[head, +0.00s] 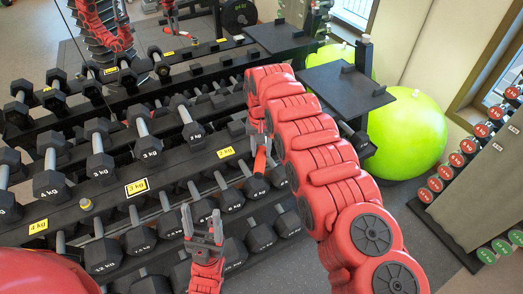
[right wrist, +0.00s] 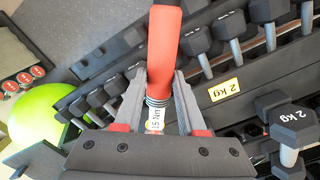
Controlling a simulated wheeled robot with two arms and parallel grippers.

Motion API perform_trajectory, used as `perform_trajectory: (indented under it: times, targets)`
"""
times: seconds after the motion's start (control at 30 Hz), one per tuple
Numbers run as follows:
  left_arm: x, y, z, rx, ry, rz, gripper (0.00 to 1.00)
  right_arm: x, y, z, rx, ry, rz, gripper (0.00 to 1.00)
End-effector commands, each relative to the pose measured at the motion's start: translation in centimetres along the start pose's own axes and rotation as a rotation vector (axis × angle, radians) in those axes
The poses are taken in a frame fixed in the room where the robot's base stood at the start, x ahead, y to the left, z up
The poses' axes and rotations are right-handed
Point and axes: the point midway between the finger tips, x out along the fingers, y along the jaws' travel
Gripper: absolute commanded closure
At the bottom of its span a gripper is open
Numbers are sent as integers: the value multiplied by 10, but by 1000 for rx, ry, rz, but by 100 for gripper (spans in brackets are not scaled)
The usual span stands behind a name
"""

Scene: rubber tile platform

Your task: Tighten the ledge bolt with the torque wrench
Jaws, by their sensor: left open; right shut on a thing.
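The torque wrench shows its orange-red handle (head: 260,160) in the head view, hanging in front of the dumbbell rack. In the right wrist view the wrench (right wrist: 166,45) has a ringed collar and a white and yellow label reading 15 Nm. My right gripper (right wrist: 160,78) is shut on the wrench, one finger on each side. The wrench's working end is hidden. A small brassy knob, apparently the ledge bolt (head: 86,204), sits on the rack's ledge at the left, well away from the wrench. My left gripper (head: 202,222) is open and empty, pointing up in front of the lower dumbbells.
The black dumbbell rack (head: 160,180) holds several dumbbells with yellow weight tags. Green exercise balls (head: 405,135) and black stands (head: 345,85) are behind my right arm. Another rack with red and green weights (head: 465,150) stands at the right. Grey floor shows at lower right.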

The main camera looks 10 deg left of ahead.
Motion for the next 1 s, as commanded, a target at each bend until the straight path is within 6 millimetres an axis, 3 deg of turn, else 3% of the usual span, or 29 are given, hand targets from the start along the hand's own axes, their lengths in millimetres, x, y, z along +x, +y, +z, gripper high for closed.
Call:
perform_trajectory:
  times: [1.0]
  targets:
    - [-9,0,1,0,0,0,38,-6,-1,0,0,2,-1,100]
